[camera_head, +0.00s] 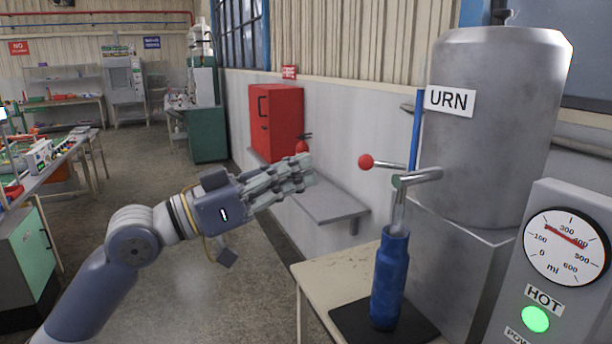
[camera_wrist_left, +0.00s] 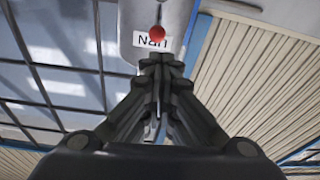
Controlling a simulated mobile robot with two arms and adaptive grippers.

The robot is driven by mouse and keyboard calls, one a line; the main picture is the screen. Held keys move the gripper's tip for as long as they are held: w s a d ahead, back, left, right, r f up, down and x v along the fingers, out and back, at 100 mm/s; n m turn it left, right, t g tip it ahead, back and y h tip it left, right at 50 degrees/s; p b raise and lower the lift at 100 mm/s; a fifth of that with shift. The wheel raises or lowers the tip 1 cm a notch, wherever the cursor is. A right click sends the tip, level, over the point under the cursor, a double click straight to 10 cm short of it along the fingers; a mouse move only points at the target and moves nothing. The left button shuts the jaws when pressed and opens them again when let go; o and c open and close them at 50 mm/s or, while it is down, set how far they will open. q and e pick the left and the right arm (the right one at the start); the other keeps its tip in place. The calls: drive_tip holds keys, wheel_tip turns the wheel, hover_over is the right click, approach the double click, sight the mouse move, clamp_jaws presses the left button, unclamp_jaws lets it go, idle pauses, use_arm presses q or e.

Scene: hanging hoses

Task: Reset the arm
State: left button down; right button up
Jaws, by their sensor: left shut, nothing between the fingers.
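My left gripper (camera_head: 290,178) is shut and empty in the head view. It is held in the air left of the urn's tap (camera_head: 418,177), apart from its red-knobbed lever (camera_head: 366,161). In the left wrist view the closed fingers (camera_wrist_left: 162,66) point toward the urn, with the red knob (camera_wrist_left: 157,33) just beyond the tips. A blue bottle (camera_head: 389,280) stands upright under the tap, and a pale stream shows between the spout and its mouth. My right gripper is in neither view.
The steel urn (camera_head: 495,130) stands on a metal stand at right. A gauge panel (camera_head: 565,260) with a lit green button is in front of it. A dark mat (camera_head: 350,318) lies under the bottle. A grey wall shelf (camera_head: 325,205) and red cabinet (camera_head: 276,122) lie behind my gripper.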

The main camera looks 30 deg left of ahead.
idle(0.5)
